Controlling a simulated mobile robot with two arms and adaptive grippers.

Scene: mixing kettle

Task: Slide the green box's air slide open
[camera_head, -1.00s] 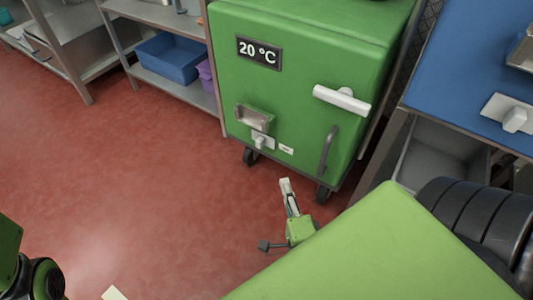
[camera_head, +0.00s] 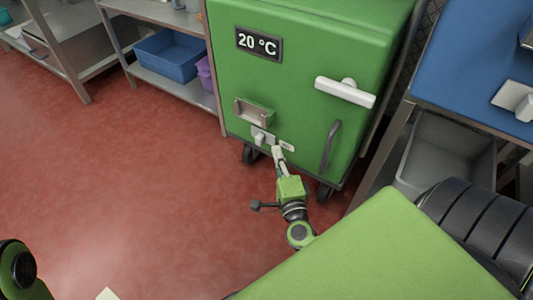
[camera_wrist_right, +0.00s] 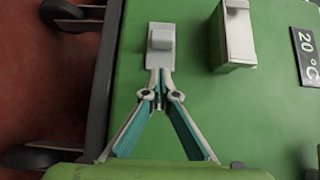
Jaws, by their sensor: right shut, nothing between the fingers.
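The green box (camera_head: 300,100) stands ahead on dark casters. Its air slide (camera_head: 259,138) is a small pale plate with a raised knob, low on the front below a metal fitting (camera_head: 253,112). In the right wrist view the air slide (camera_wrist_right: 161,42) lies just beyond the fingertips. My right gripper (camera_head: 277,151) is shut and empty, its tips at the right end of the slide plate. In the wrist view the tips of my right gripper (camera_wrist_right: 160,80) overlap the plate's near end; I cannot tell whether they touch. My left gripper is out of view.
A white handle (camera_head: 345,92) and a dark grip (camera_head: 330,146) are on the box front, right of the slide. A shelf with a blue bin (camera_head: 168,56) stands left. A blue-topped table (camera_head: 470,70) stands right.

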